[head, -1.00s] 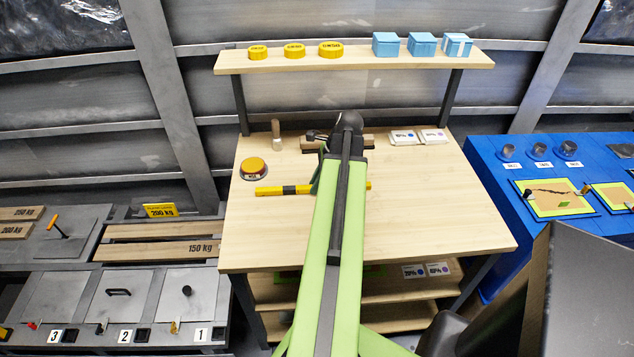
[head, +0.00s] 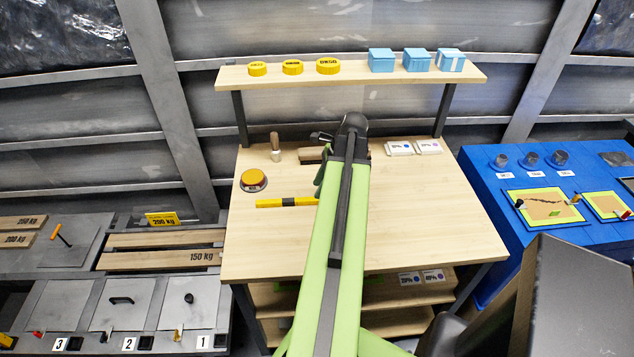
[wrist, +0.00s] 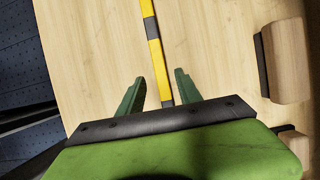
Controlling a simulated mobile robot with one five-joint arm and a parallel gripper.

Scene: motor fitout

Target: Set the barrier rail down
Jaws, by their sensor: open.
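The barrier rail (head: 285,203), a thin yellow bar with black bands, lies on the wooden bench top, its right part hidden behind my arm in the head view. In the wrist view the rail (wrist: 155,60) runs up the picture, with its near part between the two green fingers. My gripper (wrist: 159,76) is open, with a gap between each finger and the rail. In the head view my arm covers most of the gripper; a little green shows beside the arm.
A round yellow button (head: 253,179) and an upright wooden-handled tool (head: 276,148) stand left on the bench (head: 420,220). White label cards (head: 413,147) lie at the back right. A shelf (head: 350,77) above holds yellow discs and blue boxes. The bench's front right is clear.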

